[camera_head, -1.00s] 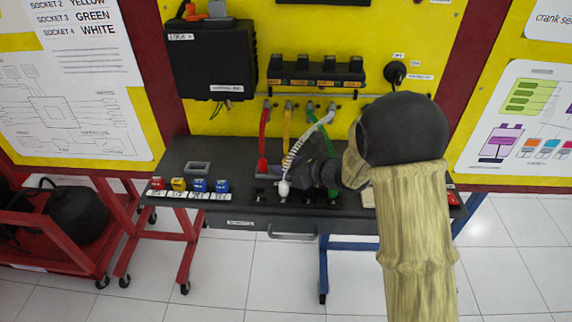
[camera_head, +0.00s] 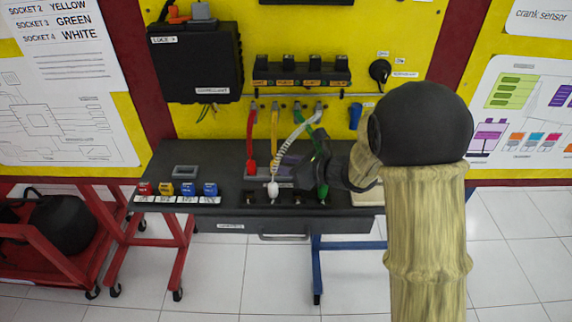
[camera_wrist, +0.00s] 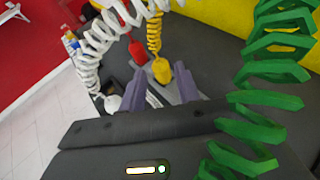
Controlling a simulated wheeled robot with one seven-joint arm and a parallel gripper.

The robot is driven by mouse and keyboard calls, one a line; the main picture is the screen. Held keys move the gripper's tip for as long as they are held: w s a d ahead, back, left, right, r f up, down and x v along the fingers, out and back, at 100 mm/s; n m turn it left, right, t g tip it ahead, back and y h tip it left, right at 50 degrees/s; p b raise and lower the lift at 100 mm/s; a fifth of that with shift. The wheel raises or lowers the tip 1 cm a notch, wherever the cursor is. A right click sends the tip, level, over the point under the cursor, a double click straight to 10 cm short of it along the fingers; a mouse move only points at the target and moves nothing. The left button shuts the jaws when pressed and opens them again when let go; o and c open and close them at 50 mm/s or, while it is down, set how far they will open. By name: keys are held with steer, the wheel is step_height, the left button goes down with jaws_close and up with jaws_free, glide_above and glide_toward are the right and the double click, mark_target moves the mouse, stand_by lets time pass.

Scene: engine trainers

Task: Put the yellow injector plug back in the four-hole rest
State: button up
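The yellow plug (camera_wrist: 161,70) hangs on its coiled yellow cord and shows between and just beyond my fingertips in the wrist view. In the head view its cord (camera_head: 274,122) shows, but the plug is hard to make out behind the white cord. My gripper (camera_wrist: 159,80) is open, with a gap between its two fingers; I see no firm contact with the plug. In the head view my dark gripper (camera_head: 308,172) reaches left over the bench. A grey block (camera_head: 258,171), apparently the rest, lies under the red and yellow cords; its holes are mostly hidden.
The red plug (camera_head: 249,164) is beside the yellow one. The white plug (camera_head: 273,190) and green plug (camera_head: 322,192) are at the bench's front. Green coils (camera_wrist: 270,80) pass close on the right of the wrist view. Small coloured blocks (camera_head: 188,188) stand at the left.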

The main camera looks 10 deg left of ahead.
step_height(320, 180, up, 6)
steer(key=shift+f+p, duration=0.2)
steer(key=shift+p, duration=1)
steer(key=shift+o, duration=0.2)
steer(key=o, duration=0.5)
steer(key=shift+o, duration=0.2)
steer(key=b+v, duration=0.1)
steer(key=v, duration=1.6)
steer(key=shift+d+b, duration=0.2)
steer(key=shift+b, duration=0.1)
